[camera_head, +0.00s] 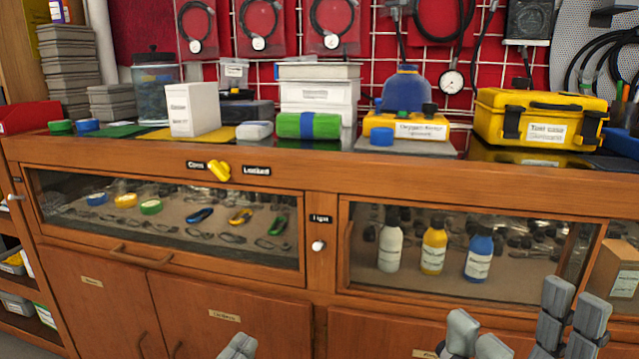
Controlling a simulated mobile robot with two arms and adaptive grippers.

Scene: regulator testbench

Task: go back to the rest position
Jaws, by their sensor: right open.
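My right gripper (521,325) is at the bottom right, its grey finger pads spread apart with nothing between them. It is in front of the lower right part of the wooden cabinet (318,285), below the right glass display window. At the bottom edge, left of centre, only a small grey tip of my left gripper (238,347) shows. The rest of it is cut off by the frame, so whether it is open or shut is hidden.
The cabinet top holds a white box (193,109), a green roll (309,125) and a yellow case (532,117). Bottles, including a yellow one (433,247), stand behind the right glass. A drawer handle (140,257) juts out at left. Gauges hang on the red back wall.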

